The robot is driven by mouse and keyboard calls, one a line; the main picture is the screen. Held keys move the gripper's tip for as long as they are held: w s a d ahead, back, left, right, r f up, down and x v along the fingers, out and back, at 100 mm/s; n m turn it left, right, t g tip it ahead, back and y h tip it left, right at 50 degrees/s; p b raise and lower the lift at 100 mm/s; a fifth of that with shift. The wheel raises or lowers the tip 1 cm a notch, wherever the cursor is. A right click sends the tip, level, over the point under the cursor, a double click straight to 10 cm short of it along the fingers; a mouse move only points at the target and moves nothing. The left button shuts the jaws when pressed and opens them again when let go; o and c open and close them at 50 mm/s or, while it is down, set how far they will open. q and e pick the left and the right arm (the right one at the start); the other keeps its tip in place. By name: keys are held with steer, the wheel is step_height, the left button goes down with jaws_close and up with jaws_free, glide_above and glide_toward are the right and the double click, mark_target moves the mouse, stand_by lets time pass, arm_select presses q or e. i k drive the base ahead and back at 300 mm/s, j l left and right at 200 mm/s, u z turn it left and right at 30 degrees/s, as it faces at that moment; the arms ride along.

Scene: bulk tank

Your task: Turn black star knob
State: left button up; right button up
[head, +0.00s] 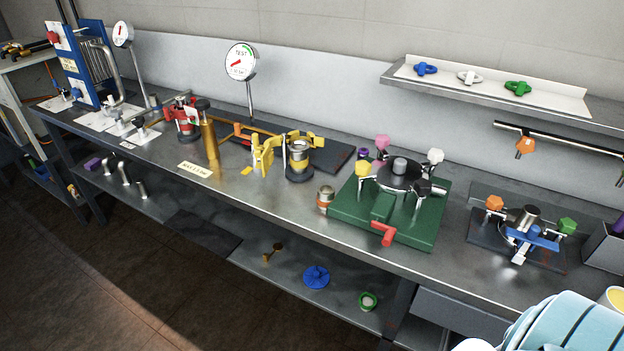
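I cannot clearly make out a black star knob at this size. A green base (345,208) on the bench carries a round black lid (400,175) with a grey hub. Around the lid stand a pink knob (382,141), a white knob (436,155) and a yellow knob (363,169). A small dark part (423,187) sits at the lid's right front; its shape is unclear. Neither of my grippers is in view.
A red handle (384,233) projects at the green base's front. A small steel-and-copper cylinder (325,198) stands to its left. Right is a dark plate (485,233) with orange and green knobs. A wall shelf (545,108) holds blue, white and green wing knobs. A lower shelf (335,290) holds loose parts.

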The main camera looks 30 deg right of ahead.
mark_target(138, 122)
steer(key=i+j+z, duration=0.1)
steer(key=z, duration=0.3)
steer(key=i+j+z, duration=0.1)
steer(key=z, duration=0.35)
steer(key=j+z, duration=0.25)
steer(key=z, duration=0.15)
steer(key=j+z, duration=0.2)
steer(key=z, duration=0.25)
steer(key=i, duration=0.05)
